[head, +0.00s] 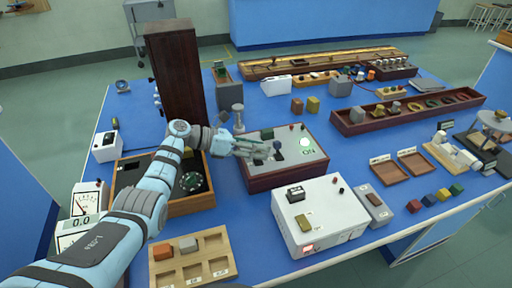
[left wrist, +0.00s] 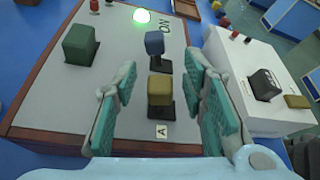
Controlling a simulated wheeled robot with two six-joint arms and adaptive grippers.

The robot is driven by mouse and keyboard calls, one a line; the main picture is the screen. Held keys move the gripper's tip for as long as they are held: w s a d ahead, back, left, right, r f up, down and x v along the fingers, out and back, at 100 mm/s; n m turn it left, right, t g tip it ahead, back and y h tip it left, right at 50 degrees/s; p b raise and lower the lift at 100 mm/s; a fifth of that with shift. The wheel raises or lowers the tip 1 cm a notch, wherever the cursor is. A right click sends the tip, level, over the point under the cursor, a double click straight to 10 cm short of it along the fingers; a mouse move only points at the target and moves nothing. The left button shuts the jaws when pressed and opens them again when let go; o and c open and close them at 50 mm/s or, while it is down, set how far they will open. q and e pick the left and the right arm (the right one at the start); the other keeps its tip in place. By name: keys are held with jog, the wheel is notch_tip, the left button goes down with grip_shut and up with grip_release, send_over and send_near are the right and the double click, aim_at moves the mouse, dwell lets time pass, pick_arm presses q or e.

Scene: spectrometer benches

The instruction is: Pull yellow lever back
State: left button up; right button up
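The yellow lever (left wrist: 160,90) has a block-shaped knob on a dark base and stands on the grey top of a switch box, next to a label marked A. In the left wrist view it stands between the two teal-padded fingers of my left gripper (left wrist: 163,80), which are apart, with a gap on each side. A blue lever (left wrist: 155,43) stands just beyond it. In the head view my left gripper (head: 264,150) is over the switch box (head: 285,178) and seems to hide the yellow lever. My right gripper is not in view.
A green block-shaped knob (left wrist: 80,45) and a lit green lamp (left wrist: 141,16) marked ON are on the same box. A white instrument box (head: 320,215) stands close in front. A tall brown cabinet (head: 178,75) and a dark tray (head: 205,198) are to the left.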

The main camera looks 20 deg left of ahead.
pick_arm(q)
grip_shut()
jog(key=shift+s, duration=0.15)
jog(key=shift+s+d+r+m+t+p, duration=0.1)
jog(key=shift+s+d+m+t+p, duration=0.3)
jog(key=shift+m, duration=0.3)
jog(key=shift+s+d+m+t+y, duration=0.15)
jog(key=shift+s+m+t+y, duration=0.3)
jog(key=shift+m, duration=0.35)
jog(key=shift+s+d+f+m+t+y+b, duration=0.2)
jog(key=shift+s+m+t+y+b, duration=0.1)
jog(key=shift+m+t+b, duration=0.25)
jog(key=shift+s+d+f+m+t+y+b, duration=0.1)
jog(key=shift+s+d+m+t+y+b, duration=0.15)
jog(key=shift+m+b, duration=0.45)
grip_release()
